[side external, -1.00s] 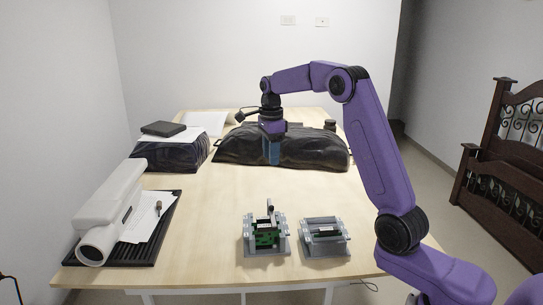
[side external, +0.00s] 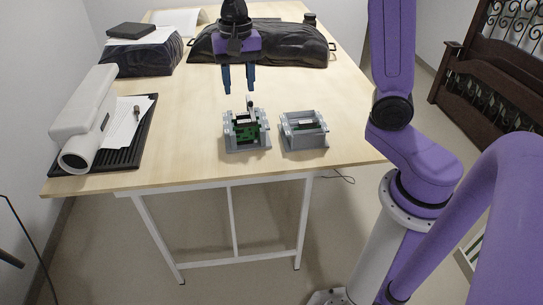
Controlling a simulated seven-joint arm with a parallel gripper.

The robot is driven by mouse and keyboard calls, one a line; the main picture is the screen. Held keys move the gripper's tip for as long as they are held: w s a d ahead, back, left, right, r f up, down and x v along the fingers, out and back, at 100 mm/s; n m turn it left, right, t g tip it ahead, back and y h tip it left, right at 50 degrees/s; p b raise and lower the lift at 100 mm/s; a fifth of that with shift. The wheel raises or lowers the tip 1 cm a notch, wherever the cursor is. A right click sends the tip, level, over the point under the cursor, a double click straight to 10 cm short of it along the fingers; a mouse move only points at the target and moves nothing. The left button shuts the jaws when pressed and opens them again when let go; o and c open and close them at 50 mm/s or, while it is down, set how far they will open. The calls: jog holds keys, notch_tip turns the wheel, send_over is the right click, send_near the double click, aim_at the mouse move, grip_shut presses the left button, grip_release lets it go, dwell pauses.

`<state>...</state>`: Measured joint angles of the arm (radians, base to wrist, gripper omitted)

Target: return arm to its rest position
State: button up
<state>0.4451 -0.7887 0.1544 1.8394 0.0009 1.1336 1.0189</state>
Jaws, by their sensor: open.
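My gripper (side external: 238,91) is near the upper middle of the side view, pointing down. Its two blue fingers are apart with nothing between them. It appears above the table, just behind a grey fixture (side external: 247,146) that holds a green circuit board (side external: 245,129). A small upright dark and light part stands at the back of that fixture, just below the fingertips in the picture. I cannot tell the exact height gap. My purple arm rises at the right, and its upper links leave the top of the frame.
A second grey fixture (side external: 304,131) stands right of the first. A long black bag (side external: 292,48) lies behind my gripper. A white cylindrical device (side external: 84,118), a black tray (side external: 118,158) and papers (side external: 120,125) are at the left. A dark wrapped block (side external: 142,60) stands behind them. Wood table (side external: 190,110) between is clear.

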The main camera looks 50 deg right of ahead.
jog(key=s+f+n, duration=0.2)
jog(key=s+n, duration=0.8)
jog(key=s, duration=0.3)
jog(key=s+f+n, duration=0.2)
jog(key=s+n, duration=0.8)
jog(key=s, duration=0.3)
jog(key=shift+s+f, duration=0.35)
jog(key=shift+f, duration=0.05)
